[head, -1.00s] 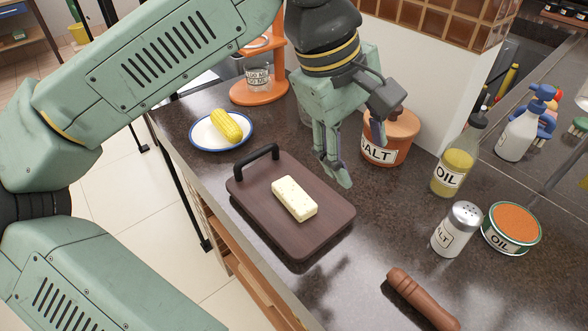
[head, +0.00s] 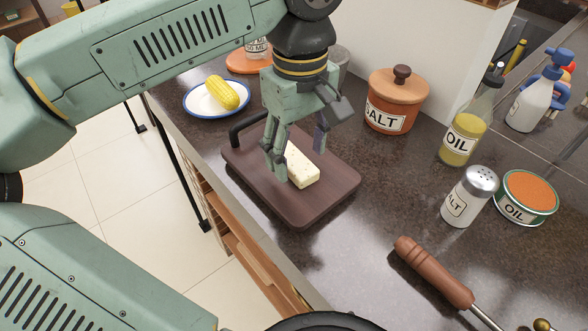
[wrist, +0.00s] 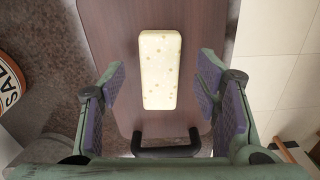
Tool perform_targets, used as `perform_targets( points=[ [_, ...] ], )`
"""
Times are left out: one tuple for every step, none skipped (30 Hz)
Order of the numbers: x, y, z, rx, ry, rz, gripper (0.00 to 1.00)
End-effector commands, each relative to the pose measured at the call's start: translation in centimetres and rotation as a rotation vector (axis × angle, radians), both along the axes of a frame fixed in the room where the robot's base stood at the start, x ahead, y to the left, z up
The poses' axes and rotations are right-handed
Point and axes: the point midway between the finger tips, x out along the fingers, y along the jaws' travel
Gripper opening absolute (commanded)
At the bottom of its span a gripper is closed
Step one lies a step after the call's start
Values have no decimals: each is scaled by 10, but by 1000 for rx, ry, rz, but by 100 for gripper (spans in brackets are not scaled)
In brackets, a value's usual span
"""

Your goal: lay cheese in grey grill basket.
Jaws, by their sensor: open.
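The cheese (head: 303,169) is a pale yellow speckled block lying on a dark brown board (head: 318,207) with a black handle. In the wrist view the cheese (wrist: 160,70) lies lengthwise on the board (wrist: 205,20), ahead of and between the lines of the two fingers. My gripper (head: 300,161) is open and empty above the board, its fingers on either side of the cheese in the head view. One finger hides part of the cheese there. In the wrist view both purple pads (wrist: 158,92) stand wide apart, clear of the cheese. No grey grill basket can be made out.
A plate (head: 194,108) with corn (head: 222,92) is behind the board. A salt pot (head: 393,100), oil bottle (head: 465,130), salt shaker (head: 468,198) and oil tin (head: 525,198) stand to the right. A brown-handled tool (head: 433,272) lies in front. Counter between board and shaker is clear.

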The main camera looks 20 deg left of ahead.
Motion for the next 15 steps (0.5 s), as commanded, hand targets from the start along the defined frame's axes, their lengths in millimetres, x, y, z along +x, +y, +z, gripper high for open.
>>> perform_targets(
  points=[
    [0, 0, -14, 1, 0, 1, 57],
    [0, 0, -18, 1, 0, 1, 57],
    [0, 0, -21, 1, 0, 2, 57],
    [0, 0, -22, 1, 0, 2, 57],
    [0, 0, -22, 1, -1, 1, 57],
    [0, 0, -22, 0, 0, 1, 57],
    [0, 0, -21, 0, 0, 1, 57],
    [0, 0, -20, 0, 0, 1, 57],
    [0, 0, -20, 0, 0, 1, 57],
    [0, 0, -20, 0, 0, 1, 57],
    [0, 0, -20, 0, 0, 1, 56],
    [0, 0, -20, -1, -1, 1, 53],
    [0, 0, -20, -1, -1, 1, 51],
    [0, 0, -20, -1, -1, 0, 49],
    [0, 0, -20, -1, -1, 0, 47]
  ],
)
